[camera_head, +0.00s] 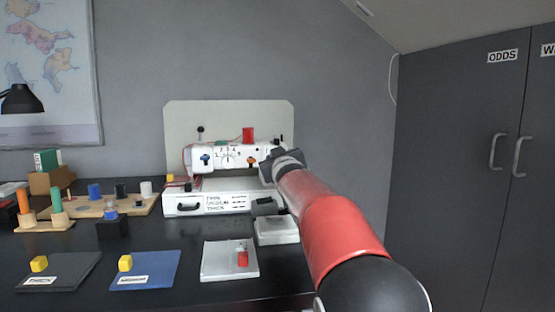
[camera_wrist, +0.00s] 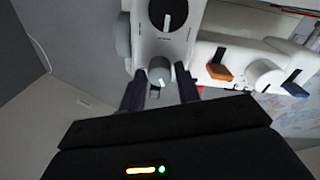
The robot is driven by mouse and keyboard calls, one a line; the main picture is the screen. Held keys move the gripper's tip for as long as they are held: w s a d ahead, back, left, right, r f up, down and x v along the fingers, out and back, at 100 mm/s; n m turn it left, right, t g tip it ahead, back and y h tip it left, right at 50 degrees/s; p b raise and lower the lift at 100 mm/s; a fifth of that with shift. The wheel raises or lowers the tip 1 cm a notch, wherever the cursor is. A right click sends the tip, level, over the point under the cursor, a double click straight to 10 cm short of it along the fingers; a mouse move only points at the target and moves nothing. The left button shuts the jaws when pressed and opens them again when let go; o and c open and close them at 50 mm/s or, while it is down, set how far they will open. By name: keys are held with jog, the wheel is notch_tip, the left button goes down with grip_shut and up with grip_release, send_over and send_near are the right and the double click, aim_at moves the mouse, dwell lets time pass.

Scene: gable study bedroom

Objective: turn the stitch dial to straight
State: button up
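The white sewing machine (camera_head: 205,158) stands at the back of the desk, with a numbered dial face and small knobs on its front. My gripper (camera_head: 270,163) is at the machine's right end and hides part of it. In the wrist view my gripper (camera_wrist: 161,85) is open, with one dark finger on each side of a grey round knob (camera_wrist: 160,70) that has a white pointer mark. I cannot tell whether the fingers touch it. A black dial (camera_wrist: 168,14) with a white mark shows above. I cannot read any labels there, so which one is the stitch dial is unclear.
An orange knob (camera_wrist: 220,72) and a white round knob (camera_wrist: 263,74) sit beside the grey knob. A red spool (camera_head: 248,134) stands on top of the machine. Dark cabinets (camera_head: 455,170) stand at right. Pads lie in front.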

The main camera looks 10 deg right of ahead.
jog(key=o, duration=0.3)
jog(key=shift+s, duration=0.1)
jog(key=s+b, duration=0.3)
jog(key=s, duration=0.4)
jog(key=shift+s+f+b, duration=0.15)
jog(key=shift+s+b, duration=0.15)
jog(key=shift+a, duration=0.1)
